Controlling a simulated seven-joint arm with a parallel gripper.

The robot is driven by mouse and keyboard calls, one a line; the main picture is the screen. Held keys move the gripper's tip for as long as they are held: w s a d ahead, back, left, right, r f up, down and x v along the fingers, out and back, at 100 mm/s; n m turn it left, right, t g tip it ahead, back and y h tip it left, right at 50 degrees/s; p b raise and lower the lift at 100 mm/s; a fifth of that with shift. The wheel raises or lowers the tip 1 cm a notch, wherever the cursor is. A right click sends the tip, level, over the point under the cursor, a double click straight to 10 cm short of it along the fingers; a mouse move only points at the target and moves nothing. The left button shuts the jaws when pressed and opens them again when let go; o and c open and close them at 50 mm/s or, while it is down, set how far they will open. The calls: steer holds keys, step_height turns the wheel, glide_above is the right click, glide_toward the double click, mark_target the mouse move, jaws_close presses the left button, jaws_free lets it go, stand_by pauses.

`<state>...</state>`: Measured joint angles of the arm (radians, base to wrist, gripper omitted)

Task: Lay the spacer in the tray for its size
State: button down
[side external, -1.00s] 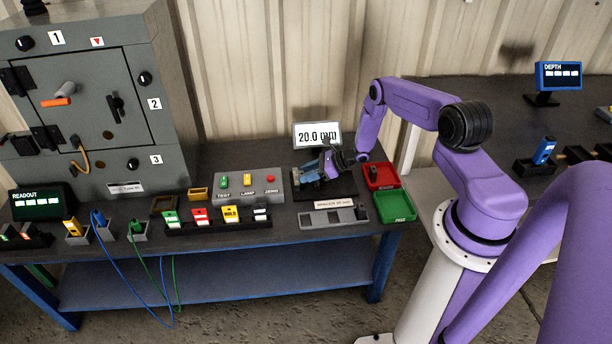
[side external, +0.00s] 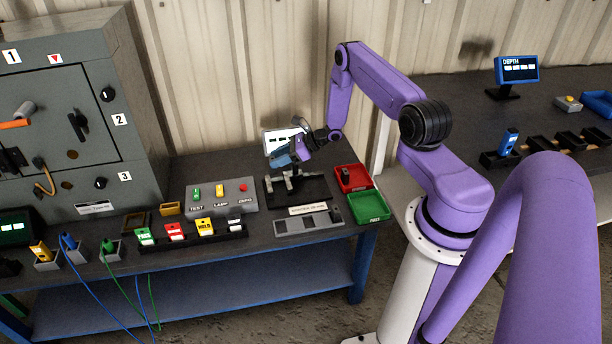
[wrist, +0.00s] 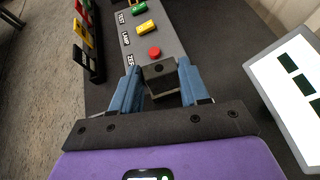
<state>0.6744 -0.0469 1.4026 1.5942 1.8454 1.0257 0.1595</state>
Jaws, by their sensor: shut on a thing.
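My gripper (wrist: 160,88) is shut on a small dark grey block with a round hole, which I take to be the spacer (wrist: 158,70). In the side view my gripper (side external: 282,158) is above the black gauge stand (side external: 297,190), in front of the display (side external: 271,141). The spacer cannot be made out there. The red tray (side external: 341,184) and the green tray (side external: 374,214) lie to the right of the stand, green in front of red. Something dark shows in the red tray. The lettering on the trays is too small to read.
A grey slotted plate (side external: 295,226) lies in front of the stand, with a dark block at its right end. A button box (side external: 220,203) and a rack of coloured blocks (side external: 240,233) stand to the left. The grey cabinet (side external: 140,150) is further left.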

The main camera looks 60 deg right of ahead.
steer(key=s+a+f+n+g+y, duration=0.3)
steer(key=s+a+n+g+y, duration=0.4)
steer(key=s+a, duration=0.6)
steer(key=s+a+r+n+g+h, duration=0.1)
steer(key=s+a+n+g, duration=0.1)
steer(key=s+n+g, duration=0.3)
steer(key=s+a+n+g+h, duration=0.1)
steer(key=s+a+n+g, duration=0.15)
steer(key=s, duration=0.45)
steer(key=s+d+r+n+g+h, duration=0.2)
steer(key=s+n+g+h, duration=0.25)
steer(key=s, duration=0.25)
steer(key=s+d+r+n+g+h, duration=0.1)
steer(key=s+d+n+g+h, duration=0.2)
steer(key=s+n, duration=0.3)
steer(key=d+r+n+t+h, duration=0.1)
steer(key=d+n+t+h, duration=0.3)
steer(key=d+n+h, duration=0.5)
steer(key=n+h, duration=0.5)
steer(key=n, duration=0.1)
steer(key=shift+d+r+t, duration=0.3)
steer(key=shift+r+t, duration=0.1)
steer(key=shift+w, duration=0.15)
